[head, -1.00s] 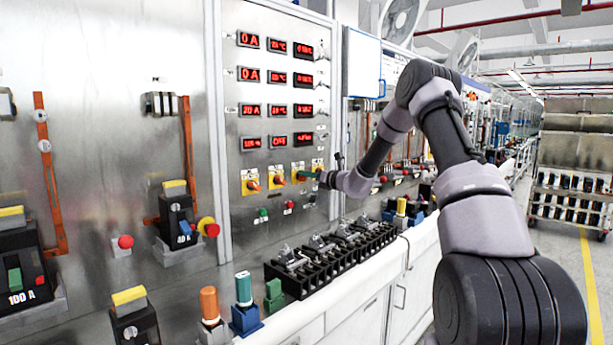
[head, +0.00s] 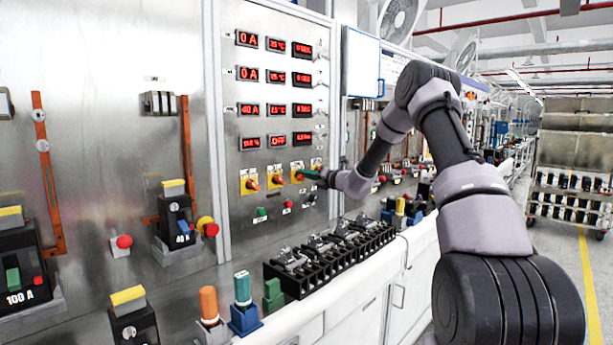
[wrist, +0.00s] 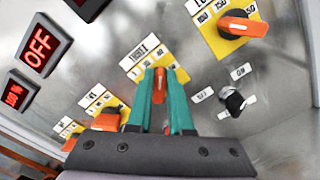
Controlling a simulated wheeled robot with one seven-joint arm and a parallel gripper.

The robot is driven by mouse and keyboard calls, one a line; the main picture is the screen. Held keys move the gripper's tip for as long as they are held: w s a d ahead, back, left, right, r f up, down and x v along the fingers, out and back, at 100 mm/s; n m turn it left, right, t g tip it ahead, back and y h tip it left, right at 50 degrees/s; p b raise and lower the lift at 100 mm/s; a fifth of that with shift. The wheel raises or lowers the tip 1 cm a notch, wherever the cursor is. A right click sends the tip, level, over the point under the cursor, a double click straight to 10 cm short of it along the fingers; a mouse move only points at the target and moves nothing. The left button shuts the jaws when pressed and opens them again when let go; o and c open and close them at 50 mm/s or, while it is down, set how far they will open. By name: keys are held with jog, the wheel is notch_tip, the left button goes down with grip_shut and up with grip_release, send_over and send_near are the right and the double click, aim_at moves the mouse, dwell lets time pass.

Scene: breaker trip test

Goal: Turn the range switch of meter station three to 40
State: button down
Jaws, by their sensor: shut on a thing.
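The range switch of meter station three is an orange knob (wrist: 159,84) on a yellow plate (wrist: 136,66), third from the left in the row of range switches in the head view (head: 298,173). My gripper (wrist: 160,90) has its two teal fingers shut on either side of this knob. In the head view my gripper (head: 308,174) reaches the panel from the right and covers part of the switch. The third-row display (head: 249,109) appears to read 40 A. The scale marks at the held knob are too small to read surely.
Neighbouring orange range switches sit close by, one (wrist: 234,24) on one side and one (wrist: 107,120) on the other. A small black toggle (wrist: 233,101) is near the fingers.

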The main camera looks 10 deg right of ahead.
jog(key=c, duration=0.8)
grip_release()
jog(key=shift+d, duration=0.1)
jog(key=v, duration=1)
jog(key=shift+s+d, duration=0.15)
jog(key=shift+s, duration=0.2)
